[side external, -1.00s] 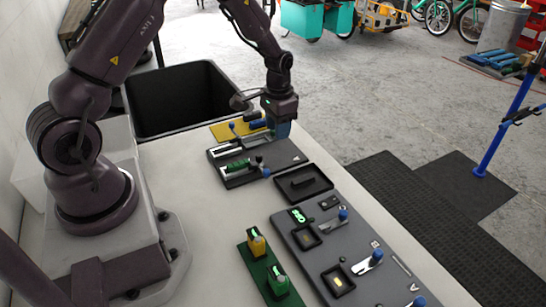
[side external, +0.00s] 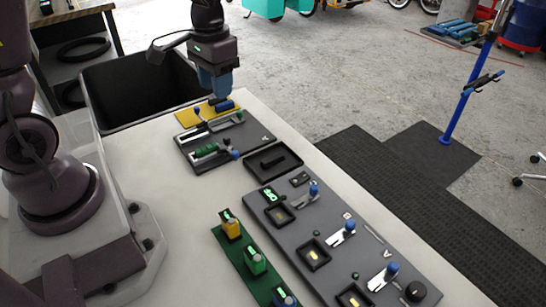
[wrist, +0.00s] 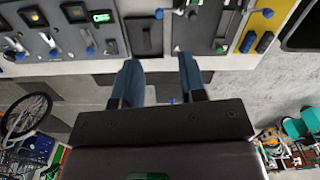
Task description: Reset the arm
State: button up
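My gripper (side external: 217,88) hangs in the air above the far end of the bench, fingers pointing down, over the yellow plate (side external: 190,117). In the wrist view its two blue fingers (wrist: 160,62) stand apart with nothing between them, so it is open and empty. A blue piece (side external: 224,106) lies on the yellow plate below the fingers. The dark slider board (side external: 240,146), with green and blue handles, sits just nearer than the plate.
The grey panel (side external: 335,262) with blue-topped levers and the green strip (side external: 234,255) with yellow, green and blue blocks fill the near bench. A black tray (side external: 290,161) lies between boards. A black bin (side external: 120,100) stands behind the bench. A blue stand (side external: 463,110) is on the floor at right.

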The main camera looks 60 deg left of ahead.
jog(key=s+d+r+m+t, duration=0.1)
jog(key=s+d+r+t, duration=0.4)
jog(key=s+r, duration=0.6)
notch_tip(320, 180, up, 2)
jog(key=shift+s+d+m+t, duration=0.3)
jog(key=shift+s+d, duration=0.1)
jog(key=shift+d, duration=0.8)
